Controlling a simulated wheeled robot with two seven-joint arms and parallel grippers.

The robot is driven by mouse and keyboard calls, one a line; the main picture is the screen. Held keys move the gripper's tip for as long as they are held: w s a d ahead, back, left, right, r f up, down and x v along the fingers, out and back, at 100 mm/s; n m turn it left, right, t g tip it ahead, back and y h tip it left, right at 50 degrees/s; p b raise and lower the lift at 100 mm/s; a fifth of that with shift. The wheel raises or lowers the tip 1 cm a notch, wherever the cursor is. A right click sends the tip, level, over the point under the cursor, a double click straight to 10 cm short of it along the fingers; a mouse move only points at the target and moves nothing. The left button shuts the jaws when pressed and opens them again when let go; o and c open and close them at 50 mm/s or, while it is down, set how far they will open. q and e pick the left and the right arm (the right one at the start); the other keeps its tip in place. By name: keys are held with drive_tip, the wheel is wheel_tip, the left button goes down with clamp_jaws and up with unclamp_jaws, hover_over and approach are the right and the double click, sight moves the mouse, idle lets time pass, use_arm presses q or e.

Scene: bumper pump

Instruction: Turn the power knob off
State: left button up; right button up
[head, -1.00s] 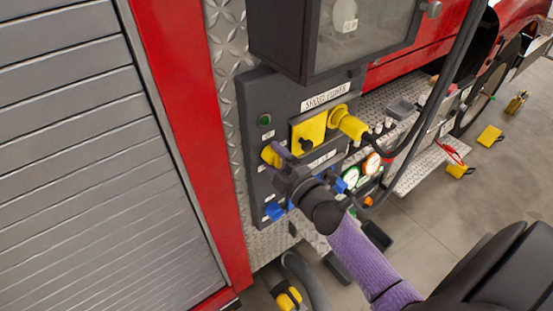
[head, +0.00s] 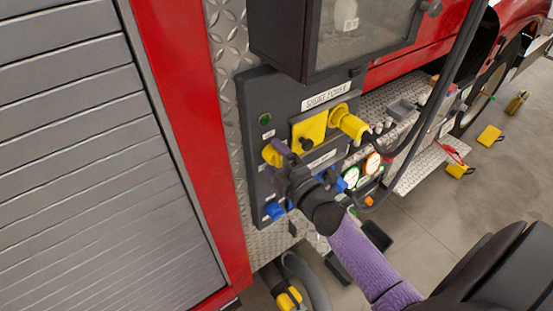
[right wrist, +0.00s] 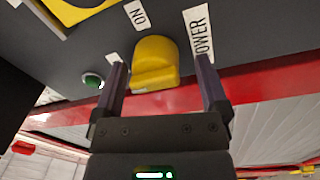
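The yellow power knob (head: 271,155) is on the dark panel at the left, below a green light. In the right wrist view the knob (right wrist: 155,62) sits between my right gripper's (right wrist: 162,80) two fingers, with a gap on each side. That gripper is open around it; I see no clear contact. An ON label (right wrist: 138,14) and a POWER label (right wrist: 198,35) are beside the knob. Another small label is partly hidden by a finger. In the head view my right gripper (head: 281,160) partly covers the knob. My left gripper is not in view.
The green light (head: 265,120) is above the knob. A yellow socket cover (head: 309,130) and yellow plug (head: 347,121) with a black cable are to the right. Blue knobs (head: 274,210) and round gauges (head: 351,177) are lower. A dark box (head: 335,35) overhangs the panel.

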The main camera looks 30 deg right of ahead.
drive_tip(key=s+b, duration=0.1)
drive_tip(key=s, duration=0.9)
drive_tip(key=shift+d+f, duration=0.3)
drive_tip(key=shift+d, duration=0.05)
